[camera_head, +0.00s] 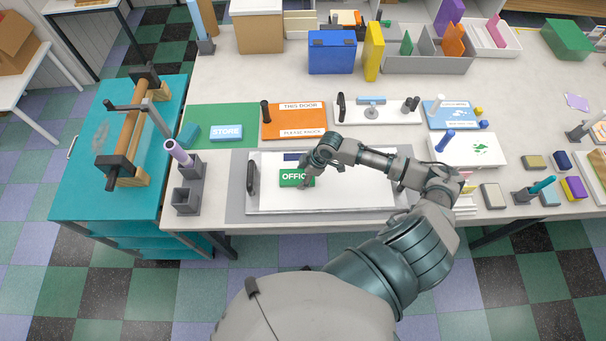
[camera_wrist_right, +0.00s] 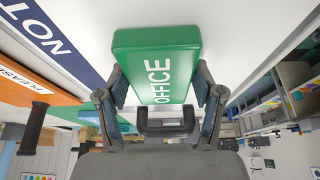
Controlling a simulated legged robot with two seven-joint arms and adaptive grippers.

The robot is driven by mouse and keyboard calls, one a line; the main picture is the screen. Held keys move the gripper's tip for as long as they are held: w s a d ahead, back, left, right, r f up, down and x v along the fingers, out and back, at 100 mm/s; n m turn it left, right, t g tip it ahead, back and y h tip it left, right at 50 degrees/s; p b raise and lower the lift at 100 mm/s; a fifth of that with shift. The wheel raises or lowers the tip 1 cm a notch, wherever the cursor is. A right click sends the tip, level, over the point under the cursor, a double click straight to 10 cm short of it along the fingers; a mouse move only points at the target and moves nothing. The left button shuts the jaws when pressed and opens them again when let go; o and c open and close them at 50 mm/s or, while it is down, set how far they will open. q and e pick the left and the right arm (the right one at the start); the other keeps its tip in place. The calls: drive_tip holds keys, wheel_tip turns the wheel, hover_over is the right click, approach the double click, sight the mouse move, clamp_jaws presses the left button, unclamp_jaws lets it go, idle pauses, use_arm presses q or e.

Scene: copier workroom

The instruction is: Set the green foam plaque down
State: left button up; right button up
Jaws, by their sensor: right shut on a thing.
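The green foam plaque (camera_head: 291,178) reads OFFICE in white letters. In the head view it is over the left part of a white board (camera_head: 350,196) with a black handle (camera_head: 252,178) at its left end. My right gripper (camera_head: 308,180) is at the plaque's right side. In the right wrist view the plaque (camera_wrist_right: 157,62) sits between the two fingers of my right gripper (camera_wrist_right: 162,88), which are shut on it. A white surface lies close beyond the plaque; I cannot tell whether they touch. My left gripper is not in view.
Behind the board lie a blue STORE plaque (camera_head: 226,132) on a green panel (camera_head: 215,113) and an orange sign (camera_head: 293,122). A dark blue sign (camera_wrist_right: 48,38) is beside the plaque in the right wrist view. The board's right part is bare under my arm.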

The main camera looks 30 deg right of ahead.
drive_tip(key=shift+a, duration=0.1)
drive_tip(key=o, duration=0.9)
drive_tip(key=shift+o, duration=0.2)
drive_tip(key=shift+f, duration=0.1)
drive_tip(key=shift+d, duration=0.25)
drive_tip(key=shift+d+r, duration=0.15)
drive_tip(key=shift+r, duration=0.3)
drive_tip(key=v, duration=1.1)
drive_tip(key=shift+s+r, duration=0.1)
drive_tip(key=shift+s, duration=0.05)
